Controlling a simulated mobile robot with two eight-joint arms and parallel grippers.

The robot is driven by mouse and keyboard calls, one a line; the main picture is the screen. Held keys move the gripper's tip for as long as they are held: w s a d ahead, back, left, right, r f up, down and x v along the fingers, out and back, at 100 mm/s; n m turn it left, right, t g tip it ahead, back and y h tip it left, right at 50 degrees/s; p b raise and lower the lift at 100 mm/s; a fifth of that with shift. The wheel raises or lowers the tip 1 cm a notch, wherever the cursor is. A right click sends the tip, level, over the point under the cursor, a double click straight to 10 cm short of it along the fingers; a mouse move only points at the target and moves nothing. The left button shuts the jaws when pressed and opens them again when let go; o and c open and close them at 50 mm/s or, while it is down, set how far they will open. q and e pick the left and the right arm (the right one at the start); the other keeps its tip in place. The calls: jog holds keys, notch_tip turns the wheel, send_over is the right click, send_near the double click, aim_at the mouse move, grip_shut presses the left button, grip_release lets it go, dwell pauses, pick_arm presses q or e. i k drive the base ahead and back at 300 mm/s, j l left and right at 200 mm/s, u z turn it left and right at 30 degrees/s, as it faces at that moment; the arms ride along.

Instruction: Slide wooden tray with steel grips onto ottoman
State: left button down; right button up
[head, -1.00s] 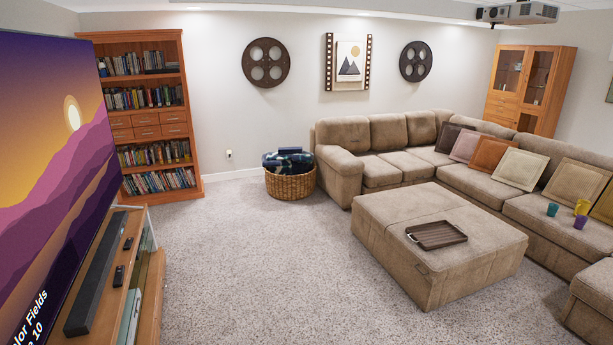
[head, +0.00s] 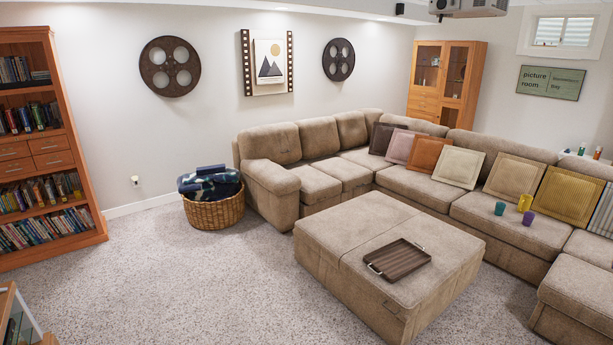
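The wooden tray (head: 399,259) is dark brown with slatted boards, low rims and steel grips at its ends. It lies on the tan ottoman (head: 345,235), towards the ottoman's near right part. The tray looks empty and seems to rest wholly within the ottoman's top. Neither of my grippers shows in the head view.
A tan sectional sofa (head: 325,178) with several cushions wraps behind and right of the ottoman. Cups, including a yellow one (head: 525,202), stand on its seat. A wicker basket (head: 213,211) stands left of the sofa. Carpet (head: 190,285) left of the ottoman is clear.

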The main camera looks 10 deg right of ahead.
aim_at(396, 259)
jog(key=i+l+z, duration=0.1)
jog(key=i+z, duration=0.65)
jog(key=i+j+z, duration=0.15)
jog(key=i+z, duration=0.25)
jog(key=i+l+z, duration=0.1)
jog(key=i+z, duration=0.2)
jog(key=i, duration=0.2)
jog(key=i+z, duration=0.3)
jog(key=i, duration=0.25)
jog(key=i+j+z, duration=0.25)
jog(key=i, duration=0.25)
jog(key=i+j+z, duration=0.15)
jog(key=i+z, duration=0.15)
jog(key=i, duration=0.2)
